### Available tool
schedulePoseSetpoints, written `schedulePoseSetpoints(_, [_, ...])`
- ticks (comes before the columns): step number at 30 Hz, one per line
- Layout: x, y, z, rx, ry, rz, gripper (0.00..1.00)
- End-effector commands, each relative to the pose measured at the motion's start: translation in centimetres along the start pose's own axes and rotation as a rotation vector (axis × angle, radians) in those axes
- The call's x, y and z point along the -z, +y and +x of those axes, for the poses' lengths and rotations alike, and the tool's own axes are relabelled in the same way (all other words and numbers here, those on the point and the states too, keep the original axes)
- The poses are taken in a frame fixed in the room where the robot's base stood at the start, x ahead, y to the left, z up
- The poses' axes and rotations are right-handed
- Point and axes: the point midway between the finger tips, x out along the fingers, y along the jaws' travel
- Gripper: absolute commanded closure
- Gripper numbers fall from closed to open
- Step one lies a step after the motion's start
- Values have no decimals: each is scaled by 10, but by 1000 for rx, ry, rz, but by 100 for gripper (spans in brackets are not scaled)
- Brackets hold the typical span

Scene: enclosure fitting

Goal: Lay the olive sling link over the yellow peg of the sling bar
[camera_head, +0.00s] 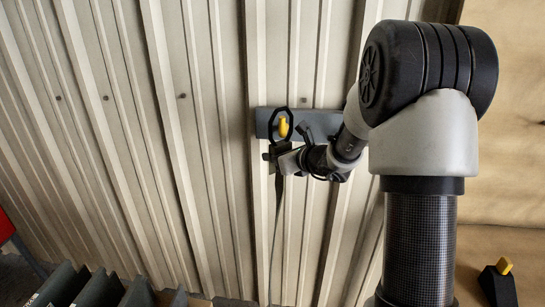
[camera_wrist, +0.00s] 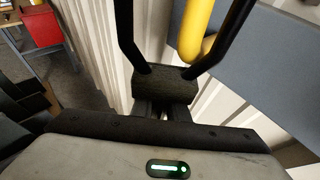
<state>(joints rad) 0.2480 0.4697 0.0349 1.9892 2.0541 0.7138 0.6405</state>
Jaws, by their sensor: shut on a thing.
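The sling bar (camera_head: 318,122) is a blue-grey strip on the ribbed wall; it also shows in the wrist view (camera_wrist: 268,75). Its yellow peg (camera_head: 283,127) stands out near the left end. The sling link (camera_head: 273,124) is a dark loop whose outline surrounds the peg in the head view. In the wrist view the yellow peg (camera_wrist: 194,32) shows between the loop's two arms, the right arm crossing before its base. Whether the loop rests on the peg, I cannot tell. My gripper (camera_head: 274,157) is shut on the link's dark olive block (camera_wrist: 165,87), below the peg.
A thin strap (camera_head: 274,230) hangs down below my gripper. A black block with a yellow top (camera_head: 503,266) is at the lower right. Dark bins (camera_head: 95,290) line the lower left. A red box (camera_wrist: 40,27) stands at the wrist view's upper left.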

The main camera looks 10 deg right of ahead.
Motion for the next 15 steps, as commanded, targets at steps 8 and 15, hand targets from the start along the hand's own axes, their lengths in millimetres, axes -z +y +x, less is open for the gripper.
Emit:
schedulePoseSetpoints(8, [-7, -14, 13, -1, -1, -1, 100])
schedulePoseSetpoints(15, [-5, -24, 25, -2, -2, 0, 100])
